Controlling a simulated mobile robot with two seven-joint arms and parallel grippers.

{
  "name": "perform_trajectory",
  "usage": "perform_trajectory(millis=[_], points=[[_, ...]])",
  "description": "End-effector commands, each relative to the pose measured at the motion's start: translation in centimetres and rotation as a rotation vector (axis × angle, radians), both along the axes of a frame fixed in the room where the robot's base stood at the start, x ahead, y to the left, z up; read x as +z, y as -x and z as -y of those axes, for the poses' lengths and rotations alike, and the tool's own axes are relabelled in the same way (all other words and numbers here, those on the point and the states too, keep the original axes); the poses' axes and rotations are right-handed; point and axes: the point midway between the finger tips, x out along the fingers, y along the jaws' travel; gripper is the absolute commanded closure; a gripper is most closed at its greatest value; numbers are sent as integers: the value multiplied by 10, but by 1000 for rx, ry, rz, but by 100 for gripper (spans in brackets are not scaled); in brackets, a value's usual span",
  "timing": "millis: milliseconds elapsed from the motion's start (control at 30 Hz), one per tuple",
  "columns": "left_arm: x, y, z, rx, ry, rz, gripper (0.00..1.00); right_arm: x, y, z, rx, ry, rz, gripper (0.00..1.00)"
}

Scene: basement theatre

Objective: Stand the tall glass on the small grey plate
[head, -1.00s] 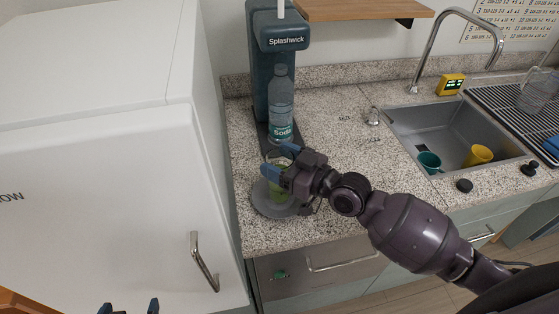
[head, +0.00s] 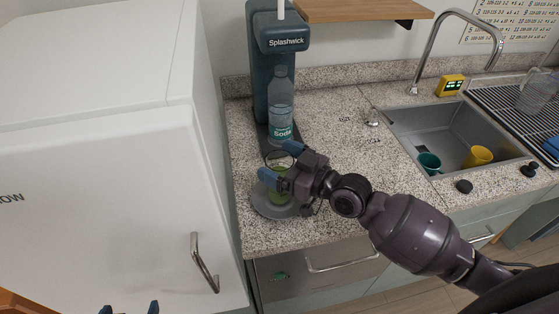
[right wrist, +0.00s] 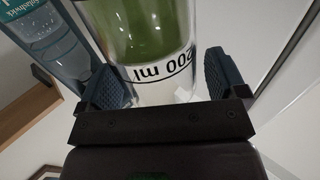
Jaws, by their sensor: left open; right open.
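The tall glass (head: 279,185), with green in it, stands on the small grey plate (head: 272,208) on the counter, partly hidden by my right gripper. My right gripper (head: 280,163) is open, with its blue fingers at either side of the glass. In the right wrist view the glass (right wrist: 150,45) stands between the spread fingers (right wrist: 165,85), with "200 ml" printed on it. Gaps show beside the glass there. My left gripper (head: 130,308) is open and empty at the bottom edge of the head view.
A Splashwick soda machine (head: 262,70) with a bottle (head: 281,108) stands just behind the plate. A white cabinet (head: 100,180) is close on the left. A sink (head: 445,130) with a teal cup (head: 428,163) and yellow cup (head: 478,156) lies right.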

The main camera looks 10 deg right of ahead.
Motion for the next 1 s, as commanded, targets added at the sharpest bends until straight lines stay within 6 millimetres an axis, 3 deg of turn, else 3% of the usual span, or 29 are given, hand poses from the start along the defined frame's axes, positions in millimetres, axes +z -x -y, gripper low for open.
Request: perform_trajectory(millis=[600, 1000], points=[[-15, 0, 0, -1, 0, -4, 1, -3, 70, 70, -1, 5, -2, 9], [-20, 6, -1, 3, 0, -16, 1, -1, 84, 84, 0, 1, -1, 9]])
